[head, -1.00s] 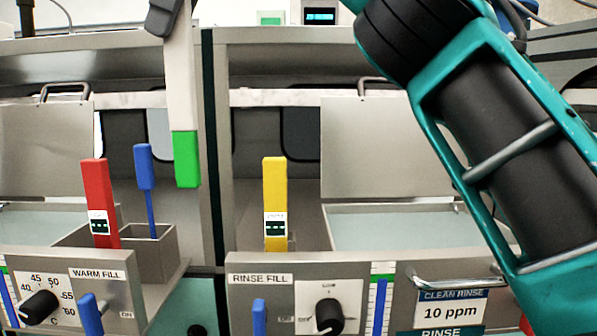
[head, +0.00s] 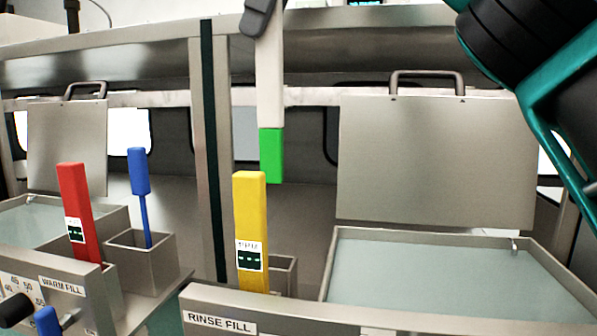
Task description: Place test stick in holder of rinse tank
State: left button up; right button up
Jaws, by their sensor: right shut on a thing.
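The test stick (head: 270,95) is long and white with a green lower end (head: 271,156). It hangs nearly upright, and its top lies at the upper edge of the head view. My right gripper (head: 260,18) is shut on it near the top; only a dark finger shows. The rinse tank (head: 460,240) is at the right, full of pale liquid. Its holder (head: 285,270) is a small open metal box at the tank's left, partly hidden behind the yellow stick (head: 250,225). The green end is above the holder in the picture, apart from it. My left gripper is not in view.
A raised metal lid (head: 435,160) stands behind the rinse tank. A metal divider (head: 209,150) separates it from the warm tank, whose holder (head: 155,265) has a blue stick (head: 139,190). A red stick (head: 76,205) stands beside that.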

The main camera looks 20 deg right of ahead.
send_near(269, 178)
jog(key=x, duration=0.3)
jog(key=w+x, duration=0.1)
jog(key=x, duration=0.6)
jog(key=shift+w+d+f+b, duration=0.15)
jog(key=shift+w+d+b, duration=0.05)
jog(key=shift+b, duration=0.15)
jog(key=shift+f, duration=0.15)
jog(key=o, duration=0.9)
jog(key=shift+o, duration=0.2)
jog(key=v, duration=1.2)
jog(key=shift+p, duration=0.3)
